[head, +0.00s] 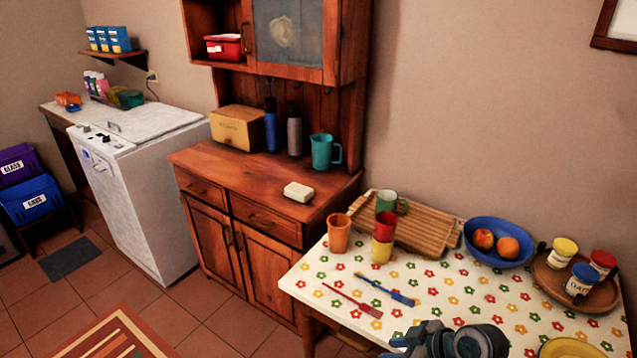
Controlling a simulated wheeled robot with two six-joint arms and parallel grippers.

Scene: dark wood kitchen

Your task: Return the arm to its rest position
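My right gripper (408,338), dark grey, shows at the bottom edge, in front of the flower-patterned table's near side. It points left, and its arm leaves the picture at the bottom. Its fingers are small and partly cut off, so I cannot tell whether they are open or shut. I see nothing clearly held in it. My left gripper is not in view.
The table (455,285) holds a red brush (355,300), a blue brush (388,290), stacked cups (383,238), an orange cup (339,233), a wooden board (425,235), a blue fruit bowl (480,255), a jar tray (595,300) and a yellow plate (570,348). A wooden cabinet (265,215) stands left.

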